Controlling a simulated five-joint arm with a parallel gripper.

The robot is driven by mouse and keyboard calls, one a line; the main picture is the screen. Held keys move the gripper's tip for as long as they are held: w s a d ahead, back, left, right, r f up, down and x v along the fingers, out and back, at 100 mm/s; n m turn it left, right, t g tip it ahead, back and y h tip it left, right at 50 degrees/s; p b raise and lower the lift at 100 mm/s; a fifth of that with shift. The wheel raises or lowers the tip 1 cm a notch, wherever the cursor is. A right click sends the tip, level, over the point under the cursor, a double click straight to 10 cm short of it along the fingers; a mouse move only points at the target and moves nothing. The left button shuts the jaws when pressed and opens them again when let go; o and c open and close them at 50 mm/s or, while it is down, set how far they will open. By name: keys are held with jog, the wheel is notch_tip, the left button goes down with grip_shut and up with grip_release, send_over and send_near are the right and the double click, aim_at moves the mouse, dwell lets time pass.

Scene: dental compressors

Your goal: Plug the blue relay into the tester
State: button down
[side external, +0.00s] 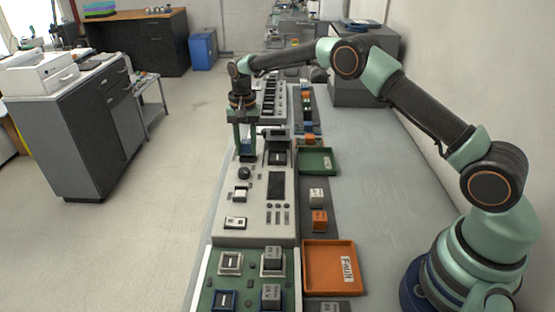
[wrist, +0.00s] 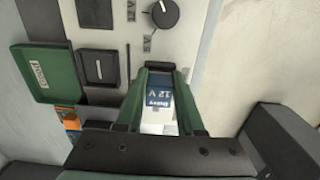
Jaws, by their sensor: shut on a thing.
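My gripper (side external: 246,148) is shut on the blue relay (wrist: 159,98), which carries a printed 12 V label in the wrist view. My gripper also shows there, with its green fingers (wrist: 161,78) on either side of the relay. The tester (side external: 257,205) is a pale panel below my gripper, with a dark screen, buttons and a knob. Its dark slotted socket (side external: 277,158) is right of my gripper in the side view. In the wrist view the socket (wrist: 98,68) is left of the held relay.
A green tray (side external: 327,166) is right of the tester. A grey relay (side external: 316,197) and an orange relay (side external: 319,218) stand nearer, before an orange tray (side external: 354,252) labelled Fault. A green board (side external: 246,280) with sockets and relays lies in front. The bench at right is clear.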

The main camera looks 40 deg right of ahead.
jog(key=shift+f, duration=0.35)
dwell(0.4)
jog(key=shift+c, duration=2.3)
grip_release()
jog(key=shift+o, duration=0.4)
jog(key=shift+s+d+f, duration=0.15)
jog(key=shift+r, duration=3.7)
grip_shut()
